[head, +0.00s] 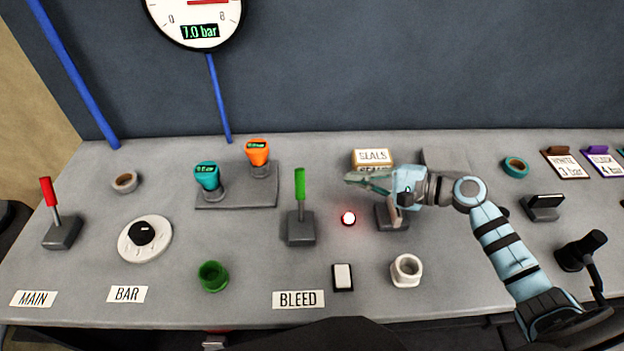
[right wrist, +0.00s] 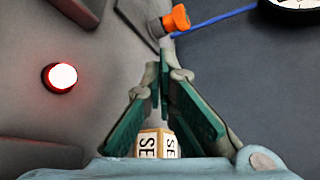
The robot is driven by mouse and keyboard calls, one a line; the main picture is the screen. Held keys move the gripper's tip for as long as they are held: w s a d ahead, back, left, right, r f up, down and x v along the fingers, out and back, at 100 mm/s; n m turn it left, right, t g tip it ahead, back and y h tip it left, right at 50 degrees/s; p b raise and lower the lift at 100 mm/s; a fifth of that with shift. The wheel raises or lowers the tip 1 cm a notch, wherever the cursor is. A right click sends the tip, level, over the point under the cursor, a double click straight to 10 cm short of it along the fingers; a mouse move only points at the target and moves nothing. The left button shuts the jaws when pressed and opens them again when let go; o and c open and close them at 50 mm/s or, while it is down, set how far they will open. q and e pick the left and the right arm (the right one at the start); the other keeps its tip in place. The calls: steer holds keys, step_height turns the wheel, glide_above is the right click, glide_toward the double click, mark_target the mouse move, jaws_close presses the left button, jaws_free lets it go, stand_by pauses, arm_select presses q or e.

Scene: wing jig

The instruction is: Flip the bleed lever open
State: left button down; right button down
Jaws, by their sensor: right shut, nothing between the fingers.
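The bleed lever (head: 300,190) has a green handle standing upright on a grey base, behind the BLEED label (head: 298,299). My right gripper (head: 350,178) is to the right of the green handle, apart from it, with its fingers pointing left. In the right wrist view the two green-padded fingers (right wrist: 158,88) meet at their tips with nothing between them. The lever's handle is not clearly seen in the right wrist view. My left gripper is not in view.
A glowing red lamp (head: 348,218) sits right of the lever. The SEALS box (head: 372,157) stands behind my right gripper. Teal (head: 207,177) and orange (head: 258,152) devices stand left of the lever. A red lever (head: 49,193) stands at far left.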

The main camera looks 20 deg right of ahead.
mark_target(300, 194)
steer(key=x, duration=0.9)
steer(key=shift+w+a+r, duration=0.15)
steer(key=shift+w, duration=0.05)
steer(key=s+a+r+p, duration=0.1)
steer(key=s+p, duration=0.1)
steer(key=shift+a+r+p, duration=0.25)
steer(key=shift+a+p, duration=0.1)
steer(key=shift+p, duration=0.05)
steer(key=shift+s+a+r, duration=0.1)
steer(key=shift+s, duration=0.3)
steer(key=shift+a, duration=0.1)
